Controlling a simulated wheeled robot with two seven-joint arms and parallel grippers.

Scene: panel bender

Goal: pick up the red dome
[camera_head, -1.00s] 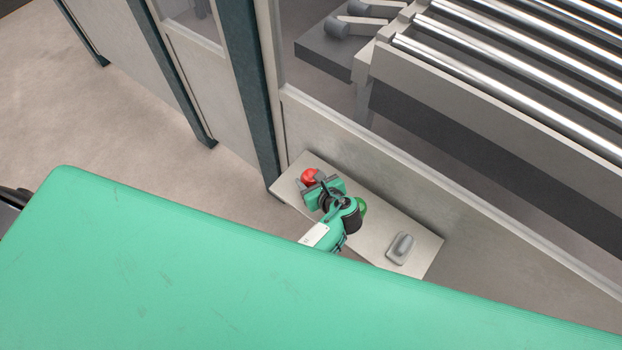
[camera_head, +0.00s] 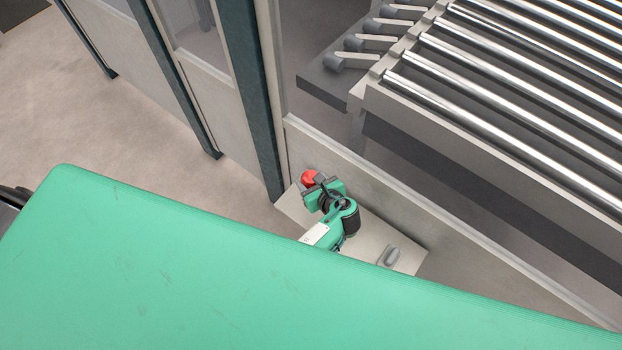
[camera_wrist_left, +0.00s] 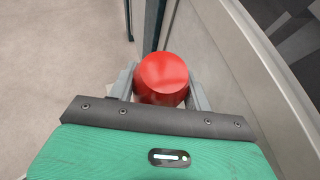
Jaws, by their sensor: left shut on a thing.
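The red dome (camera_head: 308,178) is between the fingers of my left gripper (camera_head: 315,181), at the far left end of a pale shelf (camera_head: 372,262). In the left wrist view the red dome (camera_wrist_left: 162,78) fills the space between the two grey fingers of my left gripper (camera_wrist_left: 160,90), which is shut on it. The head view does not show clearly how far the dome is above the shelf. My right gripper is in neither view.
A grey knob-like part (camera_head: 389,256) stands on the near right of the shelf. A pale machine wall (camera_head: 440,222) runs behind it, with a dark green post (camera_head: 250,90) at left. Metal rollers (camera_head: 500,107) lie at upper right. Open floor (camera_head: 120,130) is at left.

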